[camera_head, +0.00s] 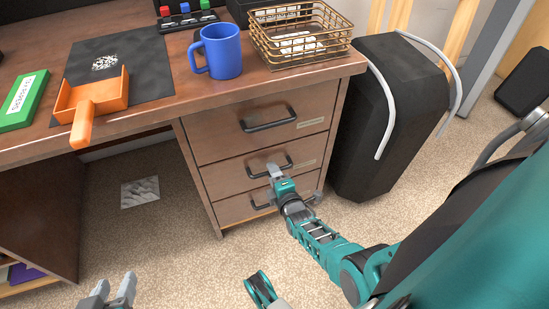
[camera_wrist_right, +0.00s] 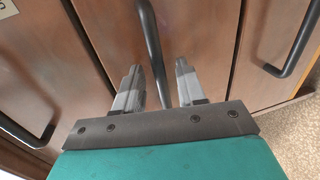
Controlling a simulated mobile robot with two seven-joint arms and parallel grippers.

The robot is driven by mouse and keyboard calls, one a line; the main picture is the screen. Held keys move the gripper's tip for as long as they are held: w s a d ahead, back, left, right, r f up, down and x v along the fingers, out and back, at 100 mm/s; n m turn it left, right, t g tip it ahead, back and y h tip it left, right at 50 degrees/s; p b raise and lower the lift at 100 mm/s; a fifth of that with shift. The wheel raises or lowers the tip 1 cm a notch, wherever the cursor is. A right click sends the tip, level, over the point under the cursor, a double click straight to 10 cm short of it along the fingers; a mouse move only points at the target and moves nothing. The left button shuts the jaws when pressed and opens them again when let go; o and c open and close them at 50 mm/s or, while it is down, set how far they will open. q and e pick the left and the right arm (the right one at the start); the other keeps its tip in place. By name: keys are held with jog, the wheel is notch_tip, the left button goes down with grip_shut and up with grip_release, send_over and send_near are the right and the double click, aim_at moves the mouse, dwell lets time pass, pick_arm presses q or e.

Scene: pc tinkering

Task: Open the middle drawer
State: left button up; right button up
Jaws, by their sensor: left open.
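The middle drawer (camera_head: 238,175) is in the wooden desk's drawer stack and looks shut, flush with its neighbours. Its dark bar handle (camera_head: 284,167) is partly covered by my right gripper (camera_head: 274,170). In the right wrist view, the middle handle (camera_wrist_right: 150,35) runs between the two grey fingers of my right gripper (camera_wrist_right: 157,68). Gaps show on both sides of the bar, so the fingers are open around it, not clamped. My left gripper (camera_head: 112,290) is open and empty, low at the bottom left of the head view, away from the desk.
The top drawer handle (camera_head: 269,122) and bottom drawer handle (camera_head: 262,205) lie above and below. A blue mug (camera_head: 222,52), wire basket (camera_head: 300,45) and orange dustpan (camera_head: 95,98) stand on the desk. A black case (camera_head: 375,125) stands right of the drawers. Carpet before them is clear.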

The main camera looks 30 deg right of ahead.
jog(key=shift+w, duration=0.1)
grip_shut()
dwell(0.4)
dwell(0.3)
